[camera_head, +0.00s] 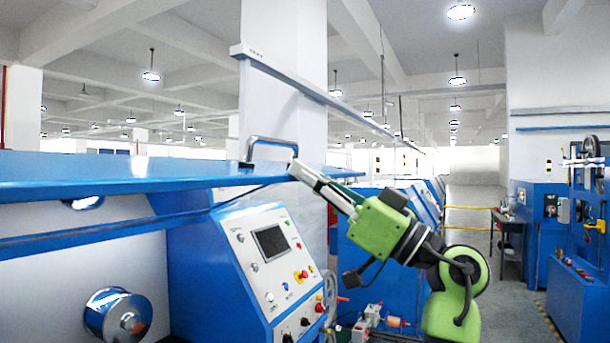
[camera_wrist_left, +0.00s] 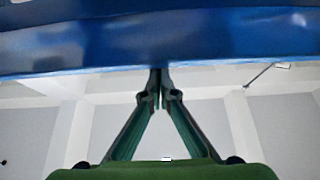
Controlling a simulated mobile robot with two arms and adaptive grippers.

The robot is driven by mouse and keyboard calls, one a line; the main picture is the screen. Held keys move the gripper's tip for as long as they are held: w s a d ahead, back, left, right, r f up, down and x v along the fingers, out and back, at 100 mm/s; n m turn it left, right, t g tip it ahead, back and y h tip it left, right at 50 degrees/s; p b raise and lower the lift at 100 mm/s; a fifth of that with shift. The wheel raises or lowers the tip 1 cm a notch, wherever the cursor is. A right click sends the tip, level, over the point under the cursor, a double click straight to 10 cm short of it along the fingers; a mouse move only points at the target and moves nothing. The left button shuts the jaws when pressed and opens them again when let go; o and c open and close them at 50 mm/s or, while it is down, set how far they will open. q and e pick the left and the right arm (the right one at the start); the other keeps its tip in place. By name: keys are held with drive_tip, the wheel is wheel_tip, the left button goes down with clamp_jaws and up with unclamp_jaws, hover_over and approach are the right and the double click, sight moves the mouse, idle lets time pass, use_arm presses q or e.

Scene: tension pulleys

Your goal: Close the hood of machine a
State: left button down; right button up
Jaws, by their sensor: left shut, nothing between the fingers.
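The hood of machine a (camera_head: 130,186) is a long blue panel. It stands raised and nearly level above the machine's open bay. A metal handle (camera_head: 270,141) sits on top of its right end. My left gripper (camera_head: 296,169) is shut and empty, at the hood's right end just below and beside the handle. Whether it touches the hood I cannot tell. In the left wrist view the closed fingertips (camera_wrist_left: 160,75) meet the lower edge of the blue hood (camera_wrist_left: 150,40) in the picture. My right gripper does not show.
Below the hood, a blue control console (camera_head: 255,265) with a screen and several buttons stands beside a metal spool (camera_head: 118,315). More blue machines (camera_head: 385,245) stand behind my left arm. An aisle (camera_head: 470,225) runs back at the right, with another blue machine (camera_head: 580,290) beyond it.

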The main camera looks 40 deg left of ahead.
use_arm(q)
wheel_tip(320, 180, down, 16)
drive_tip(key=d+y+b, duration=0.1)
drive_tip(key=y+b, duration=0.1)
drive_tip(key=b, duration=1.4)
drive_tip(key=shift+w+d+g+y, duration=0.2)
drive_tip(key=shift+d+g+y, duration=0.1)
drive_tip(key=shift+d+y, duration=0.1)
